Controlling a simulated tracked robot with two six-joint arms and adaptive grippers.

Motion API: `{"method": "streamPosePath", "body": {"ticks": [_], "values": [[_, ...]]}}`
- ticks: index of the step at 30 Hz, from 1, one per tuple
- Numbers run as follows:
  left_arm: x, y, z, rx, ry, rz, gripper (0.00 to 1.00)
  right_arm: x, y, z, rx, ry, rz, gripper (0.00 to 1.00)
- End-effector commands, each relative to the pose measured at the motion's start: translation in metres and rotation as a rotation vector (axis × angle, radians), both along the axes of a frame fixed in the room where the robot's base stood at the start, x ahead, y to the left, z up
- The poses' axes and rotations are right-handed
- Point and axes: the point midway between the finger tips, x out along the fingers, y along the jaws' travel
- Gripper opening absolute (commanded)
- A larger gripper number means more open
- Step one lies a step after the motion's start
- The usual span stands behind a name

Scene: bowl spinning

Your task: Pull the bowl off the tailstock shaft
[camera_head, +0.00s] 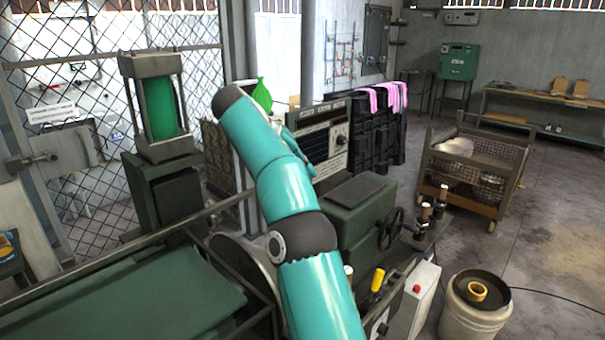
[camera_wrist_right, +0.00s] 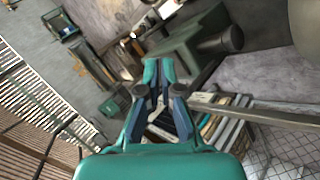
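A grey round disc-like piece (camera_head: 240,258), likely the bowl, stands at the lathe in the head view, left of my right arm, which partly covers it. The green tailstock (camera_head: 352,222) with a dark handwheel (camera_head: 391,230) is right of my arm. The shaft is hidden in the head view. My right gripper (camera_head: 292,142) is mostly behind my forearm, raised beyond the lathe. In the right wrist view, my right gripper (camera_wrist_right: 159,68) has its fingertips together with nothing held. A green machine body (camera_wrist_right: 192,42) with a dark cylinder lies beyond it. My left gripper is not visible.
A green machine cover (camera_head: 130,300) fills the front left. A white bucket (camera_head: 474,312) with a yellow ring stands at the front right. A wire-sided cart (camera_head: 470,170) and a black crate (camera_head: 375,140) stand farther back. The floor at right is mostly clear.

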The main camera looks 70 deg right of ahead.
Motion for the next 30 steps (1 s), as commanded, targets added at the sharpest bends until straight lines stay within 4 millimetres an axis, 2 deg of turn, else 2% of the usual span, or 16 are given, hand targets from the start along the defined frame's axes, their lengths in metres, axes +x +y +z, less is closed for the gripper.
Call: {"method": "streamPosePath", "body": {"ticks": [1,15,30], "values": [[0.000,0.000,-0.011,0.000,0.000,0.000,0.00,-0.005,0.001,-0.004,-0.004,-0.004,-0.002,0.00],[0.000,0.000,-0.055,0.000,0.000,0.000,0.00,-0.048,0.015,-0.005,-0.004,-0.004,-0.004,0.00],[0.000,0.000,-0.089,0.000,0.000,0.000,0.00,-0.094,0.030,-0.003,-0.003,-0.004,-0.004,0.00]]}}
